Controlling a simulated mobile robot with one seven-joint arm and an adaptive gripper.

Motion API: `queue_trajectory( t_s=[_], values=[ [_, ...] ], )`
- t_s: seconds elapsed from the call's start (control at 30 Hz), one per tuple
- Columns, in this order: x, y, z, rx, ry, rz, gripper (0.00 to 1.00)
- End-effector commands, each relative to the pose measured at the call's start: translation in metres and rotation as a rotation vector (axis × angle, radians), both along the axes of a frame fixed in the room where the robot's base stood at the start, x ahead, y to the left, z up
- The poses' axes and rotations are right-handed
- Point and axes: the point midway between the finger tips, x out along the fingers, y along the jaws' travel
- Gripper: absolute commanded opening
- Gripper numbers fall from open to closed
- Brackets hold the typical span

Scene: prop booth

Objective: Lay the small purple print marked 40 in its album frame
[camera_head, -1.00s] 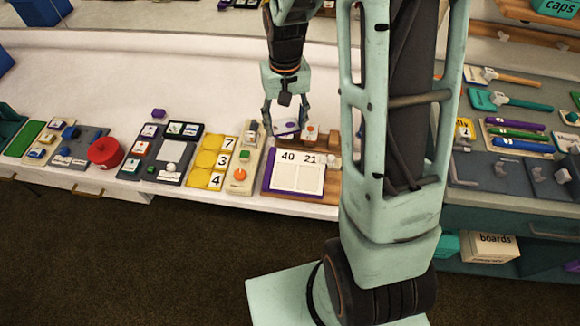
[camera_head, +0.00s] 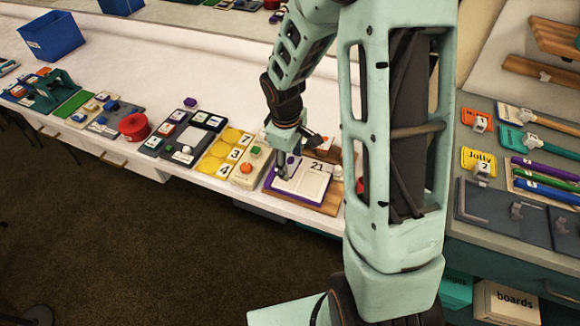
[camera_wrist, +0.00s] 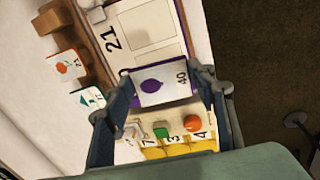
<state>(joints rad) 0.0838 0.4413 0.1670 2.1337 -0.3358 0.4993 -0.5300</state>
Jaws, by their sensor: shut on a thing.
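The purple print (camera_wrist: 158,88) is a small white card with a purple picture and the number 40. In the wrist view it lies across between my two fingertips. My gripper (camera_wrist: 165,85) is shut on it by its opposite edges. The album (camera_wrist: 150,30) is a cream board with a purple border and pale recessed frames, marked 21 at one frame. In the head view my gripper (camera_head: 281,170) is over the album's left part (camera_head: 312,190) and hides the 40 label there. I cannot tell whether the print touches the album.
A board with an orange knob (camera_head: 255,152) and a yellow numbered tray (camera_head: 214,160) are close on the left. The counter's front edge is near the album.

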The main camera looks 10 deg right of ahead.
Motion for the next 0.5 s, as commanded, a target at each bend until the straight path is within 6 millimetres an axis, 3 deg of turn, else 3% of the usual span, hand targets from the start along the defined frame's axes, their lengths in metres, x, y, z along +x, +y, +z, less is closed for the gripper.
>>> queue_trajectory(
  t_s=[0.5],
  values=[
    [0.003, -0.001, -0.033, -0.007, -0.003, 0.059, 0.40]
  ],
)
